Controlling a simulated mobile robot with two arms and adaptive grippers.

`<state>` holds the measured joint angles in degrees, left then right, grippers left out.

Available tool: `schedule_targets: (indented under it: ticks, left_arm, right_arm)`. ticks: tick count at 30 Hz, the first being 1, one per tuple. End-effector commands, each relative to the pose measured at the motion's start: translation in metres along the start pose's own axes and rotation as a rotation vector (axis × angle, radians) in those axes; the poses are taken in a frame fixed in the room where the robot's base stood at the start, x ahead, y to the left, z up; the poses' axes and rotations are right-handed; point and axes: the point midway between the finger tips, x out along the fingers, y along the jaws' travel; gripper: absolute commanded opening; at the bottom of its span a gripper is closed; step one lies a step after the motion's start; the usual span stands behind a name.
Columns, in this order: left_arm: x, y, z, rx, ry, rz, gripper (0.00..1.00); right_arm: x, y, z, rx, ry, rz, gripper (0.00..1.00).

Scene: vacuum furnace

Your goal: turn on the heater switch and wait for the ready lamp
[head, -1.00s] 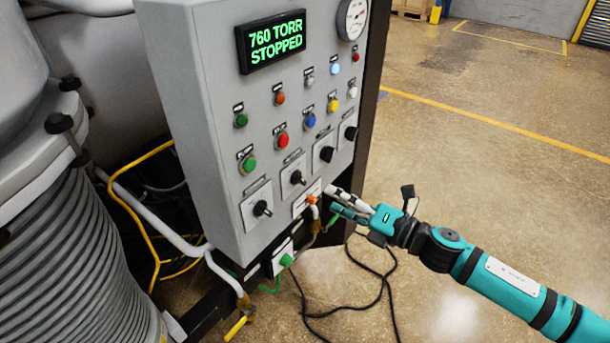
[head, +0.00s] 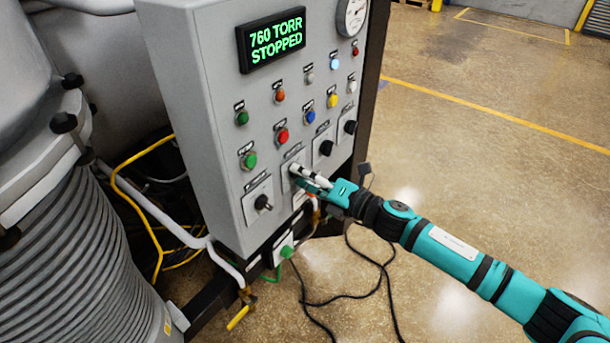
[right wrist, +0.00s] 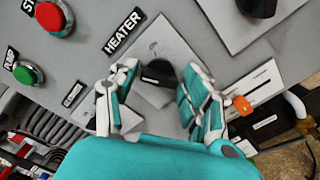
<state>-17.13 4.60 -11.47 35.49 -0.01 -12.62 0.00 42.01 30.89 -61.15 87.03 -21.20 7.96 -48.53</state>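The heater switch is a black rotary knob (right wrist: 158,73) on a pale plate, below the HEATER label (right wrist: 123,33) in the right wrist view. In the head view my right gripper covers most of it. My right gripper (head: 298,176) is open at the panel, with one finger on each side of the knob; whether either touches it I cannot tell. The grey control panel (head: 215,130) has several small lamps and buttons, including a light blue one (head: 335,65). Their labels are too small to read, so I cannot tell which is the ready lamp. My left gripper is out of view.
The display (head: 272,40) reads 760 TORR STOPPED. Other black knobs (head: 263,203) flank the heater switch. A small orange part (right wrist: 242,106) sits close to my right finger. Black cable (head: 345,298) lies on the floor below. Open floor extends to the right.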

Motion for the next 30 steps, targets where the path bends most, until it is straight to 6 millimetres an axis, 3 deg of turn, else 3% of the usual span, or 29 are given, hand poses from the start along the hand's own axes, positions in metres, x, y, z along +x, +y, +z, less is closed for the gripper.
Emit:
schedule_targets:
  ticks: [1, 9, 20, 30]
  left_arm:
    - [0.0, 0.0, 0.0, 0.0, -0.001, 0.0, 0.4]
    - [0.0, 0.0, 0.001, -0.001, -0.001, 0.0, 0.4]
    - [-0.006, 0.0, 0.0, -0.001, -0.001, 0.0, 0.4]
    - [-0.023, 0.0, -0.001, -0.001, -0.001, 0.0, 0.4]
  right_arm:
    - [0.0, 0.0, 0.0, 0.0, 0.0, 0.0, 0.39]
    - [0.0, 0.0, 0.0, 0.0, 0.0, 0.0, 0.06]
    - [0.0, 0.0, 0.001, 0.069, -0.001, -0.002, 0.06]
    - [0.0, 0.002, 0.001, 0.328, -0.001, -0.002, 0.06]
